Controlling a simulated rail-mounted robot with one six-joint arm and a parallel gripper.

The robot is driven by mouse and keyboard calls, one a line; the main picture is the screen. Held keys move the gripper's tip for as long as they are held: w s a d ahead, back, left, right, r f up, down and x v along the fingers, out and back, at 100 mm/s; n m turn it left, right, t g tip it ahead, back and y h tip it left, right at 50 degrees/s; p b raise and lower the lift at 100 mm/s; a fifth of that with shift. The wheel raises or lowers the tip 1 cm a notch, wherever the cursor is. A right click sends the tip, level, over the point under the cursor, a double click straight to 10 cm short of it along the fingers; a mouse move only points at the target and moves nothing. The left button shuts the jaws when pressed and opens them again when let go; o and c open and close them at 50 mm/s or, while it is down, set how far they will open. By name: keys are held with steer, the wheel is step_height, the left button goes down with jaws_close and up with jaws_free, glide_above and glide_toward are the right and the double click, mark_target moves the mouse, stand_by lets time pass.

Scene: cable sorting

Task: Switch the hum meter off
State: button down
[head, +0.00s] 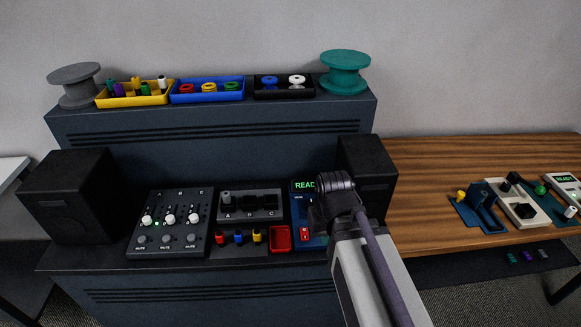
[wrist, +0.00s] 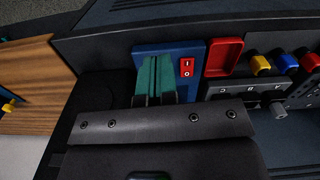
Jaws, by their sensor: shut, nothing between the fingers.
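A blue unit with a green READY display (head: 303,185) stands on the dark console, partly hidden by my arm in the head view. I cannot read a name on it, so I cannot confirm that it is the hum meter. Its red rocker switch (head: 305,234) is on its lower left part. The wrist view shows the same blue unit (wrist: 198,48) and the switch (wrist: 187,67) with white marks. My gripper (wrist: 154,60) has teal fingers closed together, empty, over the blue unit beside the switch. Whether they touch it is unclear.
A red tray (head: 281,239) and coloured plugs (head: 239,237) lie left of the blue unit, with a mixer (head: 170,222) farther left. A black speaker (head: 367,172) stands behind my arm. Another READY unit (head: 566,188) sits on the wooden table.

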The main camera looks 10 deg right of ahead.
step_height(320, 180, up, 5)
steer(key=w+a+n+p, duration=0.1)
steer(key=w+n+p, duration=0.1)
steer(key=w+p, duration=0.1)
steer(key=r+n+t+p, duration=0.1)
steer(key=n+t, duration=0.1)
steer(key=n, duration=1.3)
glide_above(306, 229)
steer(key=s, duration=0.3)
steer(key=shift+w+a+r, duration=0.1)
steer(key=shift+w+a, duration=0.05)
steer(key=shift+w, duration=0.1)
steer(key=f+b, duration=0.4)
steer(key=w+f+b, duration=0.1)
steer(key=f+b, duration=0.4)
steer(key=w+f+b, duration=0.1)
steer(key=f+b, duration=0.3)
steer(key=f, duration=0.1)
steer(key=shift+b, duration=0.4)
